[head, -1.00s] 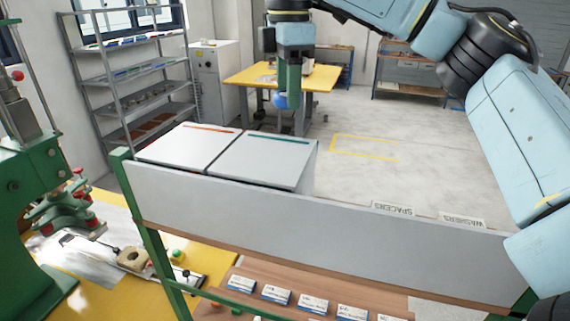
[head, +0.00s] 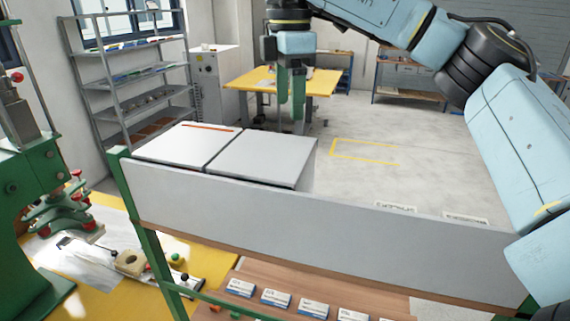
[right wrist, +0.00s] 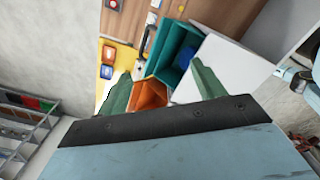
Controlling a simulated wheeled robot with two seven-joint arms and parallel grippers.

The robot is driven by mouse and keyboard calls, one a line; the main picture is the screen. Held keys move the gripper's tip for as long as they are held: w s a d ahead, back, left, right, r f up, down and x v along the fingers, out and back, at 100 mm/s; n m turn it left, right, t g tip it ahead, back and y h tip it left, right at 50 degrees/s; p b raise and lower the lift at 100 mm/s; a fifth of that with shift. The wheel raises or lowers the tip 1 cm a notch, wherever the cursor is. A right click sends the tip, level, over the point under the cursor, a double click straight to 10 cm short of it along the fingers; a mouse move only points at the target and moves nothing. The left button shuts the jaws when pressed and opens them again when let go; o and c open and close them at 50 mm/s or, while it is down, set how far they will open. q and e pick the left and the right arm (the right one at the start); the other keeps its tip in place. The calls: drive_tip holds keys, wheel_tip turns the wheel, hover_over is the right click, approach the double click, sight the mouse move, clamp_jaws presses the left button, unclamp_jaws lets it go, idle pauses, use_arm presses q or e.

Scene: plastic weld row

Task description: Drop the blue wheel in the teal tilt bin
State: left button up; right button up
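The blue wheel (right wrist: 184,62) shows in the right wrist view inside the open mouth of the teal tilt bin (right wrist: 168,45), partly hidden by a finger and the bin wall. The wheel is out of sight in the head view. My right gripper (head: 291,112) is above and behind the bin casings in the head view, pointing down. Its fingers are apart with nothing between them, as the right wrist view (right wrist: 161,72) also shows. My left gripper is not in view.
An orange bin (right wrist: 149,97) is beside the teal one. In the head view a grey panel (head: 330,215) runs along the rack front, with two grey bin tops (head: 262,158) behind it. A green press (head: 30,190) stands at left.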

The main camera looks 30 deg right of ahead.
wheel_tip(320, 180, up, 13)
drive_tip(key=p, duration=0.1)
drive_tip(key=shift+r, duration=0.2)
idle(0.4)
idle(0.6)
